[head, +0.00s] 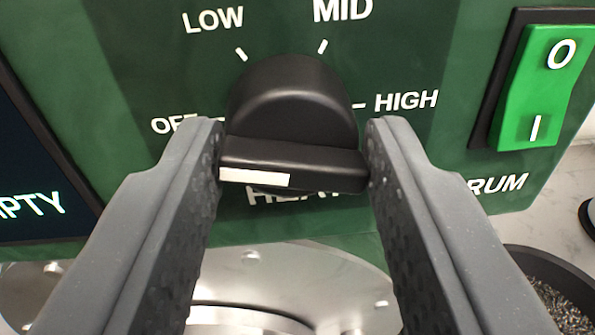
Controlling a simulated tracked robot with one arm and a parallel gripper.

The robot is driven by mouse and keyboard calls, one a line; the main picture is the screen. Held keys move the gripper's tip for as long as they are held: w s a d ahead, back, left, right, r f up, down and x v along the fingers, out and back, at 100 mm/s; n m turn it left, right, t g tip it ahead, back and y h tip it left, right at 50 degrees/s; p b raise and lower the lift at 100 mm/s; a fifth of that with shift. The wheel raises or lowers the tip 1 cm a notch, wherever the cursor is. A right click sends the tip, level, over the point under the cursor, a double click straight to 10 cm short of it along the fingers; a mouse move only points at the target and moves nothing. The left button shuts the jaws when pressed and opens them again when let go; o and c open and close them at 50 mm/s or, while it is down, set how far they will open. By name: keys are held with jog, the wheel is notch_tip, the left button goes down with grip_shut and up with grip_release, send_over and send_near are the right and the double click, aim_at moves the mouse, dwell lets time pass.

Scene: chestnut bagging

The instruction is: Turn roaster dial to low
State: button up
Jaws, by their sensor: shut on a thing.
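The black heat dial (292,120) sits on the green roaster panel (420,215). Its grip bar lies nearly level across the picture, and a white stripe marks the bar's left half, on the OFF side. LOW (213,20) is at the upper left, MID at the upper right, HIGH at the right, and OFF at the left is partly hidden by a finger. My gripper (294,165) is shut on the dial, one finger at each end of the bar. The dial and fingers cover part of the HEAT label.
A green rocker switch (540,88) marked O and I stands to the right, above the partly hidden drum label. A dark display (35,165) ending in "PTY" is at the left. Below are a round metal plate (300,265) and a dark container of small grains (555,275).

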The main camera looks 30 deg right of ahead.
jog(key=m+p, duration=0.2)
jog(key=m, duration=0.3)
jog(key=shift+a+r, duration=0.1)
jog(key=shift+m+y+p, duration=0.4)
jog(key=shift+m+p, duration=0.4)
jog(key=shift+m, duration=0.8)
jog(key=o, duration=0.9)
jog(key=shift+o, duration=0.2)
jog(key=v, duration=1.3)
jog(key=shift+s+a, duration=0.2)
jog(key=shift+s, duration=0.1)
